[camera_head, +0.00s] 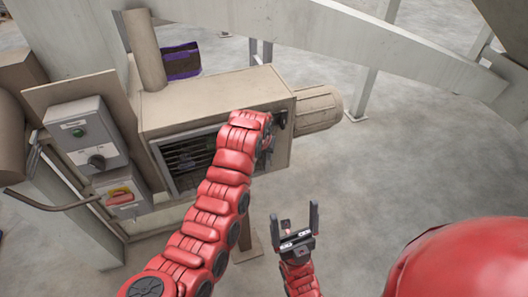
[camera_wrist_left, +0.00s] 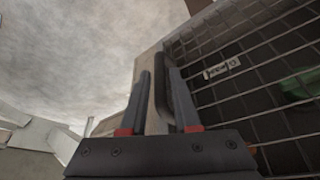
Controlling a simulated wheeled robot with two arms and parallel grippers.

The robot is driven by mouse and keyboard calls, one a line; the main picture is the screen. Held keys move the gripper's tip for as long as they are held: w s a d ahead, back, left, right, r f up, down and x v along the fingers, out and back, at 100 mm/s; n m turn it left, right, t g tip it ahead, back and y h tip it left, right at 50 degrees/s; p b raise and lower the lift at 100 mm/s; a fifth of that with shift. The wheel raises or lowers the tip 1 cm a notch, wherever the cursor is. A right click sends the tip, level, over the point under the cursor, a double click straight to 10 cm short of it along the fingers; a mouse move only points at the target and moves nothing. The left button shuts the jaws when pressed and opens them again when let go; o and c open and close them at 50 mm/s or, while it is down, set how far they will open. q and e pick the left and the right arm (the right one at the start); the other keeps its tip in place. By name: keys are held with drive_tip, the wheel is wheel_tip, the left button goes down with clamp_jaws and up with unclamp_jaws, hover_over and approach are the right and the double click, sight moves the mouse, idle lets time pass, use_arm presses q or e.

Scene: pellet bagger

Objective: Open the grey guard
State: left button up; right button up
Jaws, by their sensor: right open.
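The grey guard (camera_wrist_left: 240,72) is a mesh panel that fills the right of the left wrist view. In the head view it is a barred panel (camera_head: 185,155) on the beige machine's front, partly hidden by my left arm, and its mesh looks shut over the opening. A dark upright handle (camera_wrist_left: 163,97) stands at its left edge. My left gripper (camera_wrist_left: 158,75) has its fingers on both sides of this handle; I cannot tell whether they clamp it. My left gripper (camera_head: 271,132) is mostly hidden behind its wrist in the head view. My right gripper (camera_head: 294,220) is open and empty.
A control box (camera_head: 87,135) with a green button and black knob stands left of the guard, above a box with a red switch (camera_head: 120,196). A motor (camera_head: 318,108) sticks out at the machine's right. The floor (camera_head: 385,175) to the right is clear.

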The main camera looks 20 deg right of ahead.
use_arm(q)
drive_tip(key=shift+w+f, duration=0.2)
drive_tip(key=shift+f, duration=0.3)
clamp_jaws()
idle(1.2)
